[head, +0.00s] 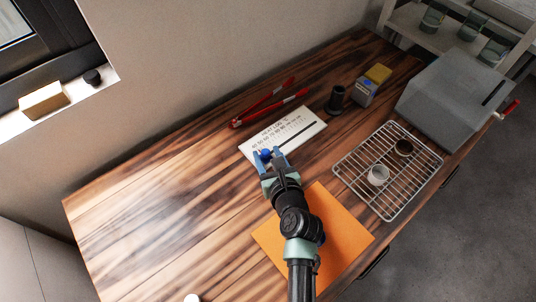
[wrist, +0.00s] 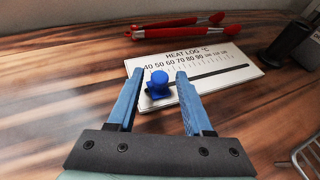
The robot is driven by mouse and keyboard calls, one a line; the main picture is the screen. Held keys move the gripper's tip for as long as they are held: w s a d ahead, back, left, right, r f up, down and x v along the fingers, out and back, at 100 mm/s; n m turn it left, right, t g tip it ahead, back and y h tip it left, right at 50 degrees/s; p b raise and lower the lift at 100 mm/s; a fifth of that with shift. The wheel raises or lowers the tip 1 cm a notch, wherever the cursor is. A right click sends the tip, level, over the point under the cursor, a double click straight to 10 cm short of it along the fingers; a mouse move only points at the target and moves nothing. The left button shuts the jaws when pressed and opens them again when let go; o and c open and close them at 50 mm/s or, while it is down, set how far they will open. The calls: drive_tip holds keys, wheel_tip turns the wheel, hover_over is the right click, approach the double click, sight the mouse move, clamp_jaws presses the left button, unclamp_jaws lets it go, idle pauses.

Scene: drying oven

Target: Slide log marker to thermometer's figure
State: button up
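The white heat log board (head: 307,125) lies on the wooden table, with a printed scale from 40 upward and a dark slot. The log marker is a blue knob (wrist: 159,79) at the low-number left end of the slot, near 40 to 50. My gripper (head: 267,153) is open, with its two blue fingers on either side of the knob. In the wrist view gaps show between the knob and both fingers. I cannot make out a thermometer or its figure for certain; a small grey-blue device (head: 365,93) stands at the back.
Red-handled tongs (head: 268,103) lie behind the board, and a black cup-like holder (head: 336,98) stands right of them. A wire rack (head: 350,168) holds two small cups. A grey box (head: 452,98) with a red handle is at right. An orange mat (head: 345,225) lies below my arm. The table's left is clear.

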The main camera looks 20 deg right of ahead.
clamp_jaws()
idle(1.2)
